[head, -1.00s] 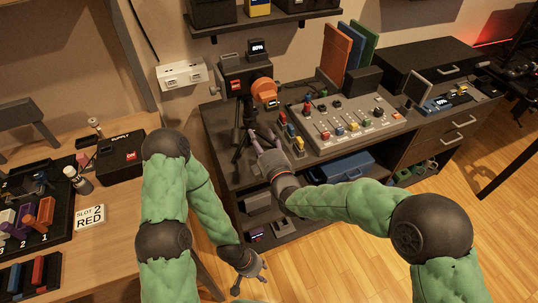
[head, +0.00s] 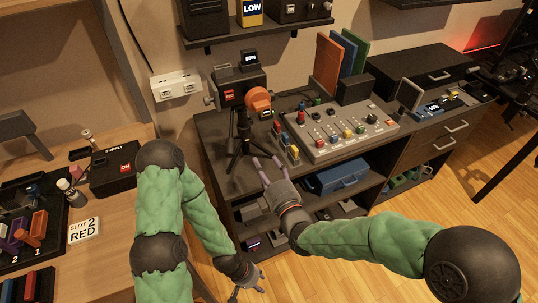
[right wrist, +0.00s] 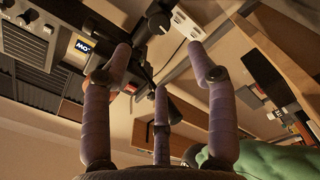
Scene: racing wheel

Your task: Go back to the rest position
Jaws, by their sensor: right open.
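My right gripper (head: 268,161) is open and empty, its purple fingers spread in front of the black tripod (head: 241,135) on the dark bench. Its three fingers also show spread apart in the right wrist view (right wrist: 160,65), with nothing between them. My left gripper (head: 249,289) hangs low over the floor, between the wooden table and the bench. Its fingers are spread and hold nothing, though they are small and near the bottom edge of the head view.
The dark bench bears a control console (head: 345,133) and a tripod-mounted camera (head: 240,87). A blue case (head: 337,174) sits on the shelf below. The wooden table (head: 110,255) holds a black box (head: 114,169) and a slot sign (head: 84,229). Wood floor (head: 370,280) lies open in front.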

